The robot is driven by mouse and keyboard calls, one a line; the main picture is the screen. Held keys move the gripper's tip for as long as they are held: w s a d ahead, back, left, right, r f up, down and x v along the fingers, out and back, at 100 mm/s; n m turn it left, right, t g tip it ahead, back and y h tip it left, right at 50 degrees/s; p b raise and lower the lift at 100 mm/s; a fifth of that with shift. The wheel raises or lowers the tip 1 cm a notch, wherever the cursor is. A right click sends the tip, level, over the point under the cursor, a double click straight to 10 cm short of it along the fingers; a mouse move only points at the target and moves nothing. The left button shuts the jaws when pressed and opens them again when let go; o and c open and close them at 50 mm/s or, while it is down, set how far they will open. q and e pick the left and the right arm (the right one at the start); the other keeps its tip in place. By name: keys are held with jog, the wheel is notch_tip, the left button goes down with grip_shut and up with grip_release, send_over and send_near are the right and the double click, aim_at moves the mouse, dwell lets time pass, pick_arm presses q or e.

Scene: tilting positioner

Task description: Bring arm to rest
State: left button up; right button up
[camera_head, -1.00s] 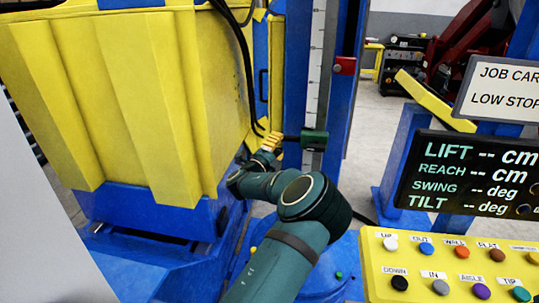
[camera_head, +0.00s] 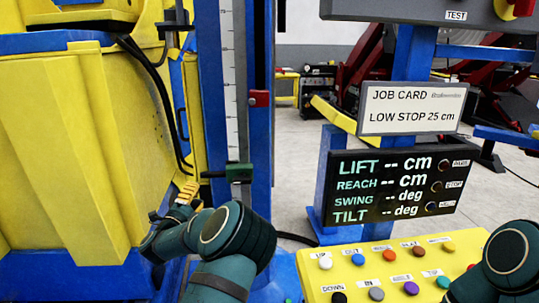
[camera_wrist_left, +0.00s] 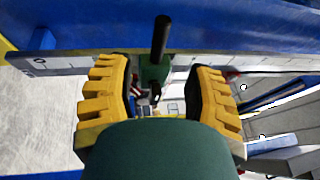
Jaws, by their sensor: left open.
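My left gripper (camera_head: 180,205) has yellow ridged fingers and is seen beside the blue upright with the scale. In the left wrist view its fingers (camera_wrist_left: 160,98) are open, one on each side. A green stop block (camera_head: 238,173) with a dark handle sits on the scale post (camera_head: 230,90). In the left wrist view the green block (camera_wrist_left: 153,72) lies beyond and between the fingers, with gaps on both sides. My teal left arm comes up from the bottom of the head view. A link of my right arm shows at bottom right; its gripper is out of view.
A yellow ribbed body (camera_head: 70,150) stands close on the left. A yellow button panel (camera_head: 400,262) is at lower right, below a display (camera_head: 390,185) showing dashes. A job card (camera_head: 412,108) reads LOW STOP 25 cm.

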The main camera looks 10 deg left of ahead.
pick_arm(q)
jog(key=s+f+n+g+y, duration=0.25)
jog(key=s+f+n, duration=0.2)
jog(key=f, duration=0.45)
jog(key=s+f+n+g+y, duration=0.1)
jog(key=s+f+n+g, duration=0.3)
jog(key=f, duration=0.4)
jog(key=s+f+n+g+y, duration=0.2)
jog(key=s+f+n, duration=0.3)
jog(key=f, duration=0.4)
jog(key=s+d+f+n+g+h, duration=0.2)
jog(key=s+d+f+n+g, duration=0.15)
jog(key=s+d+f, duration=0.2)
jog(key=s+d+n+g+h, duration=0.4)
jog(key=s+d, duration=1.1)
jog(key=d, duration=0.4)
jog(key=shift+s+r+n+g+h, duration=0.35)
jog(key=shift+g+h, duration=0.3)
jog(key=shift+g, duration=0.45)
jog(key=shift+w+f, duration=0.1)
jog(key=shift+w, duration=0.1)
